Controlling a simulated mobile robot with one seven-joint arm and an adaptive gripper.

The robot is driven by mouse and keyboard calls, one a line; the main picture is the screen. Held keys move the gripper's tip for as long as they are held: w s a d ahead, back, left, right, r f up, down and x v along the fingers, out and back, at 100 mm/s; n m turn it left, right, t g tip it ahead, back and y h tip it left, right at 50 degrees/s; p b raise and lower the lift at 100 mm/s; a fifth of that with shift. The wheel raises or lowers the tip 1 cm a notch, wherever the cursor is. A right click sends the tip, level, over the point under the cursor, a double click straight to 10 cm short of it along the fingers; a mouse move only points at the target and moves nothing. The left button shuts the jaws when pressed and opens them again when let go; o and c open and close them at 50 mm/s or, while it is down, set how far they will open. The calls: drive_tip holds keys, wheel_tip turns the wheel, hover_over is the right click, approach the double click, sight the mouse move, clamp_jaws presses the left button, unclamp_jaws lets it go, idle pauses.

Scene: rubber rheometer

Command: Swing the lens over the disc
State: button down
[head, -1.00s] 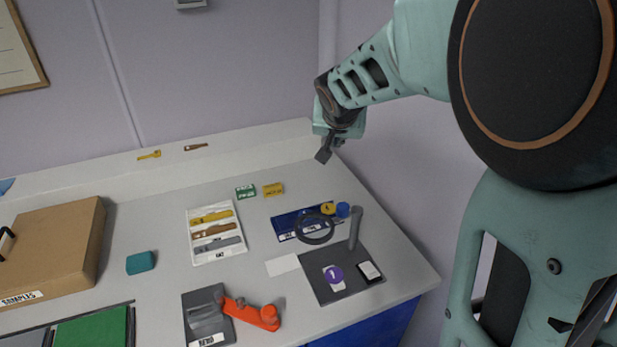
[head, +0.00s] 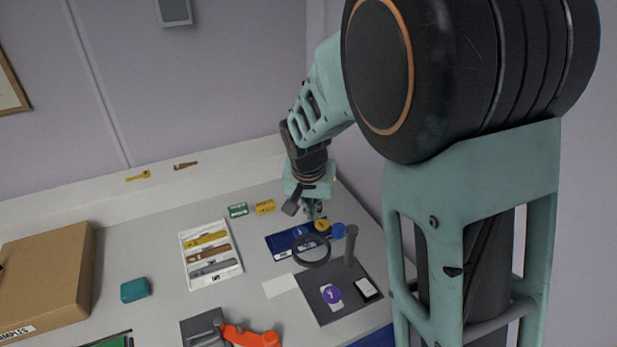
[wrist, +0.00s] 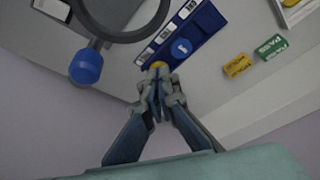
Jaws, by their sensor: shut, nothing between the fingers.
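The lens (head: 312,251) is a dark ring held out from an upright grey post (head: 350,245), with a blue knob (head: 338,230) at its far side. The ring hangs over the front edge of the blue tray, away from the disc. The purple disc (head: 331,294) lies on a white patch of the dark base plate, in front of the lens. In the wrist view the ring (wrist: 150,30) and blue knob (wrist: 86,68) are at upper left. My gripper (head: 313,214) is shut and empty behind the knob; its fingertips (wrist: 158,72) overlap a yellow disc in the wrist view.
The blue tray (head: 274,244) holds a blue disc (wrist: 181,47) and a yellow disc (head: 322,226). Green (head: 238,210) and yellow (head: 265,207) boxes stand to its left. A white tray (head: 236,270) of tools and an orange-handled device (head: 250,337) are further left and front.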

sight(318, 246)
drive_tip(key=shift+s+a+f+p, duration=0.1)
drive_tip(key=shift+s+a+p, duration=0.05)
drive_tip(key=shift+s, duration=0.45)
drive_tip(key=shift+s+a+f+p, duration=0.1)
drive_tip(key=shift+s+f+p, duration=0.05)
drive_tip(key=shift+s, duration=0.45)
drive_tip(key=shift+s+a+f+p, duration=0.1)
drive_tip(key=shift+s+a+p, duration=0.05)
drive_tip(key=shift+s, duration=0.45)
drive_tip(key=shift+s, duration=0.1)
drive_tip(key=shift+s+d+n+b, duration=0.1)
drive_tip(key=shift+s+n+b, duration=0.4)
drive_tip(key=shift+n, duration=0.2)
drive_tip(key=shift+s+f+y, duration=0.1)
drive_tip(key=shift+s+y, duration=0.2)
drive_tip(key=shift+s, duration=0.1)
drive_tip(key=shift+s+d+b, duration=0.3)
drive_tip(key=shift+s+b, duration=0.25)
drive_tip(key=shift+s, duration=0.25)
drive_tip(key=shift+s+d+b, duration=0.3)
drive_tip(key=shift+s+b, duration=0.2)
drive_tip(key=shift+s, duration=0.35)
